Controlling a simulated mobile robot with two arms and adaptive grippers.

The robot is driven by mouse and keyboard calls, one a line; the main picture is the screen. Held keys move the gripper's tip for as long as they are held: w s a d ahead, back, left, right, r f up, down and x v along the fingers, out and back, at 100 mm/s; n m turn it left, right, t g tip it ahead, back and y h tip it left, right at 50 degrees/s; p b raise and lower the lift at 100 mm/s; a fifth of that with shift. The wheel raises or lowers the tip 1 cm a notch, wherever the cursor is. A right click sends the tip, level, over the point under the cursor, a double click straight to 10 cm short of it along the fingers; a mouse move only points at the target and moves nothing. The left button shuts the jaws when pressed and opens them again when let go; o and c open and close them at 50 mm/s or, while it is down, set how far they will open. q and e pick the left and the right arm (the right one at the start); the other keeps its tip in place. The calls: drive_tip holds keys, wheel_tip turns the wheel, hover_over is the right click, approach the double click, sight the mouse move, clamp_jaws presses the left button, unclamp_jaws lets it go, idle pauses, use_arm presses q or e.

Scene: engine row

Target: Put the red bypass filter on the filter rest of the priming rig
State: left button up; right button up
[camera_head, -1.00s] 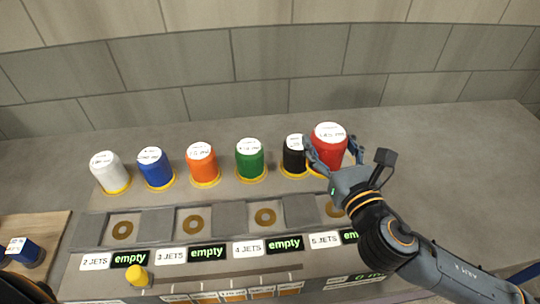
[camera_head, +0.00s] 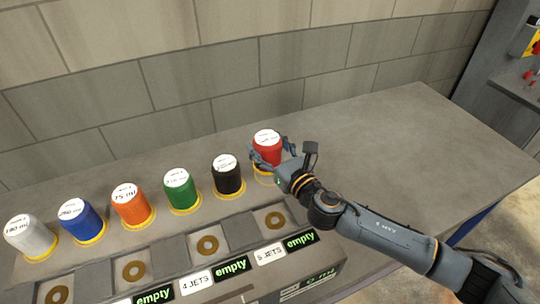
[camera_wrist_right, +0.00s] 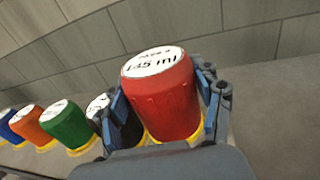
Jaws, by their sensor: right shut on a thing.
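The red bypass filter (camera_head: 267,154) has a white top label, readable as 145 ml in the right wrist view (camera_wrist_right: 166,100). It is at the right end of a row of filters. My right gripper (camera_head: 266,160) is shut on it, with fingers on both sides of its body. A yellow ring (camera_head: 265,179) shows below it; I cannot tell whether the filter touches it. The grey bench unit (camera_head: 240,205) has square recesses with brass rings and signs such as "5 JETS" and "empty". I cannot tell which part is the filter rest. My left gripper is out of view.
A black filter (camera_head: 227,180) stands close left of the red one. Green (camera_head: 181,193), orange (camera_head: 131,208), blue (camera_head: 81,225) and white (camera_head: 31,240) filters continue the row leftward. The grey worktop (camera_head: 420,140) is clear to the right. A tiled wall (camera_head: 240,70) stands behind.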

sight(271, 157)
drive_tip(key=shift+w+d+f, duration=0.15)
drive_tip(key=shift+w+f, duration=0.35)
drive_tip(key=shift+f, duration=0.05)
drive_tip(key=shift+w+d+f, duration=0.15)
drive_tip(key=shift+w+f, duration=0.35)
drive_tip(key=shift+f, duration=0.05)
wheel_tip(271, 157, down, 3)
drive_tip(key=shift+w+d+f+b, duration=0.1)
drive_tip(key=shift+w+b, duration=0.05)
drive_tip(key=shift+b, duration=0.45)
drive_tip(key=shift+f, duration=0.1)
drive_tip(key=shift+f, duration=0.2)
drive_tip(key=o, duration=1.5)
drive_tip(key=shift+o, duration=0.2)
